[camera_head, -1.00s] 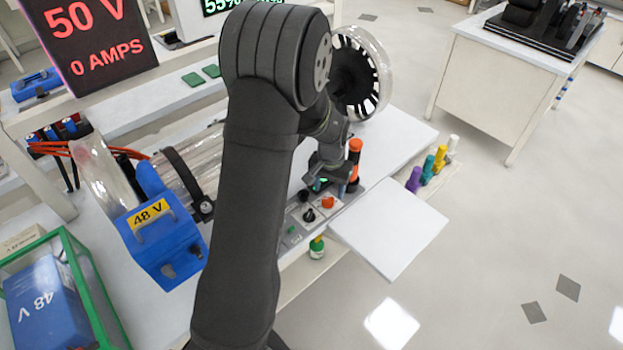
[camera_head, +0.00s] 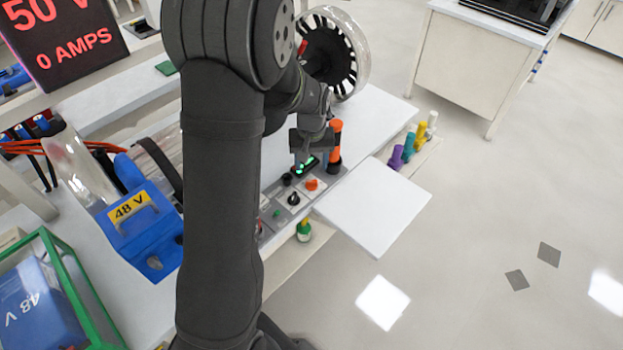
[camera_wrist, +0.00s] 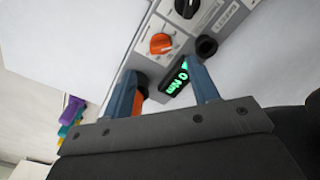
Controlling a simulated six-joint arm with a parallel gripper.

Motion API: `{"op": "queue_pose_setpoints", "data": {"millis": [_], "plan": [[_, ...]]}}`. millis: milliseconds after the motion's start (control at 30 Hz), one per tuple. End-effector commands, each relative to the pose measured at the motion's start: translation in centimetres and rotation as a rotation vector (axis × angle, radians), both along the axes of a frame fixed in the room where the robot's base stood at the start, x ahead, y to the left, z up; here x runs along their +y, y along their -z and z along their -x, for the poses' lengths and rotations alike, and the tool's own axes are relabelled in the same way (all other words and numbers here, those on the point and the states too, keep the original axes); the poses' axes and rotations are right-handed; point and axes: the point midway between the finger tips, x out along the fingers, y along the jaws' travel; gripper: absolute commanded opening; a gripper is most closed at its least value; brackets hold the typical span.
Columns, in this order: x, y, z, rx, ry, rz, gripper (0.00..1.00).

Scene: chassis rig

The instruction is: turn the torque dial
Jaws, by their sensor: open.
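A control panel (camera_head: 282,202) on the bench holds an orange knob (camera_head: 312,185), a black pointer knob (camera_head: 293,198) and a small green-lit display (camera_head: 306,167). The wrist view shows the orange knob (camera_wrist: 161,44), the black knob (camera_wrist: 187,7) and the display (camera_wrist: 175,80), which reads 0 Nm. I cannot tell which knob is the torque dial; the labels are too small. My gripper (camera_head: 312,152) is above the display end of the panel. In the wrist view my gripper (camera_wrist: 162,72) is open, its fingers apart on either side of the display, with nothing held.
An orange and black upright tool (camera_head: 336,140) stands close beside my gripper. A black round part (camera_wrist: 207,46) is near the right finger. A white plate (camera_head: 375,205) juts from the bench. A blue 48 V box (camera_head: 140,230) stands left. A spoked wheel (camera_head: 335,55) is behind.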

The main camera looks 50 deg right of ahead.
Motion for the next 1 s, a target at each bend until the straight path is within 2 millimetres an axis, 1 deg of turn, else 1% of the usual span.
{"op": "queue_pose_setpoints", "data": {"millis": [33, 200, 300, 400, 600, 833, 867, 1000], "plan": [[0.0, 1.3, 0.0, 0.002, 0.0, -0.003, 0.55], [0.0, 4.6, 0.0, 0.001, 0.0, -0.003, 0.55], [0.0, 6.0, 0.0, 0.001, 0.0, -0.002, 0.55], [0.0, 7.1, 0.0, 0.001, 0.001, -0.001, 0.55], [0.0, 7.9, 0.0, -0.001, 0.001, 0.001, 0.55], [0.0, 7.9, 0.0, -0.001, 0.001, 0.001, 0.55], [0.0, 7.9, 0.0, -0.001, 0.001, 0.001, 0.51], [0.0, 7.9, 0.0, -0.001, 0.001, 0.001, 0.23]]}}
